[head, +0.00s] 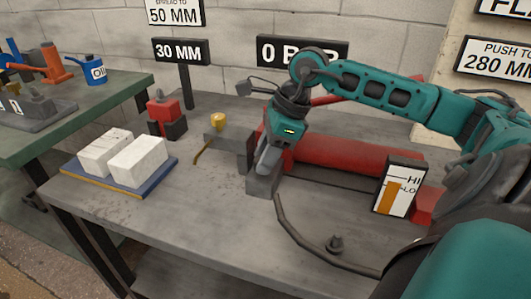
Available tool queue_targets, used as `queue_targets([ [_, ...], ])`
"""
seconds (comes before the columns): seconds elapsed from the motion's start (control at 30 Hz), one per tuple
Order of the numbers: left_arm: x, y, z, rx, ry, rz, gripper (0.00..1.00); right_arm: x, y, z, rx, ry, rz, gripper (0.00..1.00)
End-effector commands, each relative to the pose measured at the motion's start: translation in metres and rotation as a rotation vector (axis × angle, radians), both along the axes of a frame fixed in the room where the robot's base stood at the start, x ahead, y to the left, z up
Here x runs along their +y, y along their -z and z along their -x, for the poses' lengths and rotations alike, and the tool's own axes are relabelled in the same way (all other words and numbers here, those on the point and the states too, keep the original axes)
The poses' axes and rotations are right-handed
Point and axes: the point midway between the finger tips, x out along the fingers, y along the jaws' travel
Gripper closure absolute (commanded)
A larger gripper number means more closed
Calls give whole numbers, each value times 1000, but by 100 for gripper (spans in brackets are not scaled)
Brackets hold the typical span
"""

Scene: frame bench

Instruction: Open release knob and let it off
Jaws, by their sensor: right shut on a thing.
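My right gripper (268,160) reaches down from the right to the grey block (262,187) at the left end of the red cylinder (345,158). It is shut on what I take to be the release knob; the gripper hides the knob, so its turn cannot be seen. A sign reading "0 B…R" (275,50) stands behind, partly covered by my arm. A gauge card marked HI and LO (398,187) with an orange bar stands in front of the cylinder. My left gripper is not in view.
A black hose (292,228) curves over the bench front. White blocks (138,160) lie on a blue tray (150,186) at left. A red-and-black part (165,115) and a brass-topped fitting (217,122) stand behind. The bench's front middle (215,228) is clear.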

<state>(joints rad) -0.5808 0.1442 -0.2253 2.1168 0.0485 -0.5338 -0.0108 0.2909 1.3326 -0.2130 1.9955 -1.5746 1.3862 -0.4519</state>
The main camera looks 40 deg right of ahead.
Motion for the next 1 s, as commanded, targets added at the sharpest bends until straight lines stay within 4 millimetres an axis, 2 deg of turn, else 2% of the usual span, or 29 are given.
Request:
queue_targets([
  [0.3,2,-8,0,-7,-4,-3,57,-1,-3,-3,0,-300,-2,91],
  [0.6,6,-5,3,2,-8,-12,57,-1,-2,-4,-1,-577,-2,91],
  [1.0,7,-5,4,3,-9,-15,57,-1,-1,-5,-1,-831,1,91],
])
